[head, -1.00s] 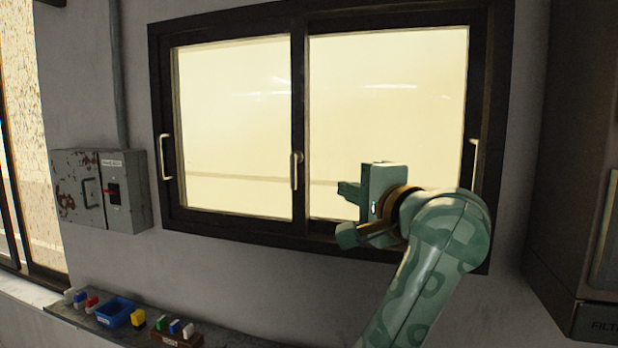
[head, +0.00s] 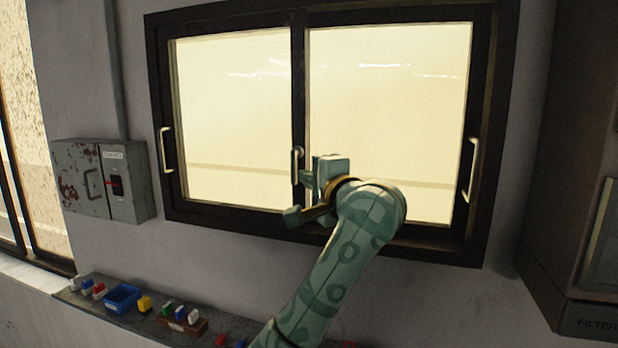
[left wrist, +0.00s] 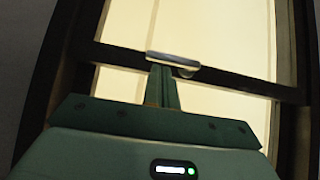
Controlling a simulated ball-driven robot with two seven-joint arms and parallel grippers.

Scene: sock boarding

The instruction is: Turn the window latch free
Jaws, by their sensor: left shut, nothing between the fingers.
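The window latch (head: 296,165) is a small pale metal handle on the dark middle upright of the window (head: 300,60). It stands upright along that upright, its lower part close to my gripper. My left gripper (head: 304,178) is shut and empty, just right of the latch in the head view. In the left wrist view my shut fingers (left wrist: 162,84) reach up to the latch (left wrist: 172,61), which lies along the dark bar just beyond the fingertips. I cannot tell whether they touch. My right gripper is not in view.
Pale pull handles sit on the left frame (head: 166,150) and right frame (head: 470,170) of the window. A grey switch box (head: 104,182) hangs at left. A shelf below holds a blue tray (head: 121,298) and several small coloured blocks. A dark cabinet (head: 570,150) stands at right.

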